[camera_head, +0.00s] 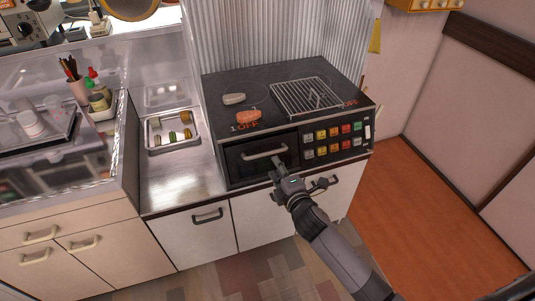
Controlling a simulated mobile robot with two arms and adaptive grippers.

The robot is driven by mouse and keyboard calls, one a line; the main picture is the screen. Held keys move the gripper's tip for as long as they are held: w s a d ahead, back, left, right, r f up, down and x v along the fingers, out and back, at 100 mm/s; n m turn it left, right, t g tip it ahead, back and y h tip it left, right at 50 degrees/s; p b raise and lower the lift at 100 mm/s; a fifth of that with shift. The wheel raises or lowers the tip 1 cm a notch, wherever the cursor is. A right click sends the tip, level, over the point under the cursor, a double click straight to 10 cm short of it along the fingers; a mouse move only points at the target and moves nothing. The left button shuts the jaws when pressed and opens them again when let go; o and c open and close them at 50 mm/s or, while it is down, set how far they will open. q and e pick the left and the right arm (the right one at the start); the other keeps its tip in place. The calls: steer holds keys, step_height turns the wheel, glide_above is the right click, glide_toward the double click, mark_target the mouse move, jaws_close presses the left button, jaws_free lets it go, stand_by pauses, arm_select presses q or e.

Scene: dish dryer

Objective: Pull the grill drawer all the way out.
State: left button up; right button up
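The grill drawer (240,158) is the dark front on the left part of the black cooker's face. It sits about level with the face and looks closed. Its pale bar handle (264,153) runs across the upper middle of the front. My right gripper (277,164) is just in front of the drawer, at the right part of the handle and slightly below it. I cannot tell whether it touches the handle or how far its fingers are apart. My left gripper is not in view.
The cooker top (230,84) bears a wire rack (307,96), a grey piece (233,99) and an orange piece (249,116). Colored buttons (333,132) are right of the drawer. A metal tray (172,132) stands left on the counter. Floor in front is clear.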

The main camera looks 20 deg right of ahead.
mark_target(268, 154)
steer(key=b+x, duration=0.1)
steer(key=x, duration=0.8)
steer(key=shift+w, duration=0.15)
jaws_close()
stand_by(0.5)
